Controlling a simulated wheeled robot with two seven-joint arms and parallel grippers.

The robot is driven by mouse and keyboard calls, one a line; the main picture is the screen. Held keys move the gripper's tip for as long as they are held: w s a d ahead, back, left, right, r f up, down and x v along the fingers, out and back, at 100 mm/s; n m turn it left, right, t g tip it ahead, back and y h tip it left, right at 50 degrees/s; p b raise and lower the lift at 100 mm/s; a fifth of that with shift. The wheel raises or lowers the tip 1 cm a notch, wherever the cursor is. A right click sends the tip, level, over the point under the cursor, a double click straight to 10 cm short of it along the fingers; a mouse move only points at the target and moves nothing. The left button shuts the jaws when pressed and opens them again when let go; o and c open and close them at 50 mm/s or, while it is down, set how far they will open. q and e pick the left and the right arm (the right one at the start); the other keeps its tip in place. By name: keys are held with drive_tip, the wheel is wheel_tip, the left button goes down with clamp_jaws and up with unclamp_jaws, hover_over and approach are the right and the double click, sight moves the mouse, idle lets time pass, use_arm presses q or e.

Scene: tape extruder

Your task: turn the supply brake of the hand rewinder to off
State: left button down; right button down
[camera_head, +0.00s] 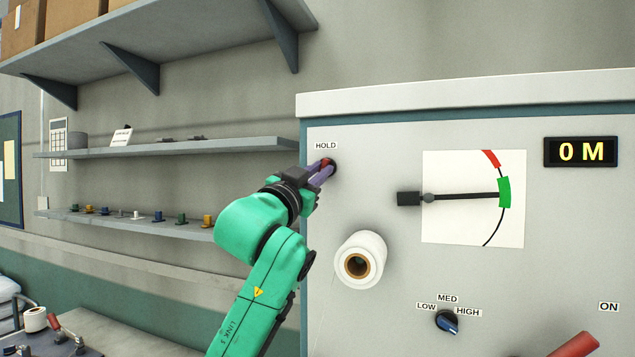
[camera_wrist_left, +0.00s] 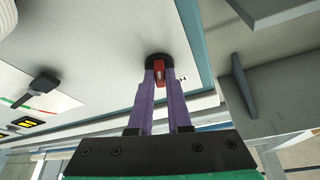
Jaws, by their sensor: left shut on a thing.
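My left gripper (camera_head: 322,170) is at the upper left of the machine's front panel, beside the HOLD label (camera_head: 326,146). In the left wrist view its two purple fingers (camera_wrist_left: 159,82) are shut on a red knob (camera_wrist_left: 157,66) with a round black base. In the head view the fingers hide most of that knob. No label that reads brake or off shows. A device with a white roll (camera_head: 35,320) and a red handle (camera_head: 54,322) stands on the bench at lower left; it may be the hand rewinder. My right gripper is not in view.
The panel carries a dial gauge (camera_head: 472,198), a white roll (camera_head: 359,258), a blue LOW/MED/HIGH selector (camera_head: 446,322) and a 0 M display (camera_head: 580,152). A red bar (camera_head: 574,346) juts in at lower right. Shelves (camera_head: 180,148) with small items line the left wall.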

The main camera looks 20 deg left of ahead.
use_arm(q)
drive_tip(key=n+y, duration=0.1)
drive_tip(key=n, duration=0.1)
drive_tip(key=n+y+b, duration=0.1)
drive_tip(key=n, duration=0.2)
drive_tip(key=shift+s+d+r+t+y, duration=0.1)
drive_tip(key=shift+t+y, duration=0.2)
drive_tip(key=shift+t, duration=0.1)
drive_tip(key=shift+n, duration=0.4)
drive_tip(key=c, duration=1)
unclamp_jaws()
drive_tip(key=shift+o, duration=0.7)
drive_tip(key=shift+w, duration=0.2)
drive_tip(key=shift+f, duration=0.2)
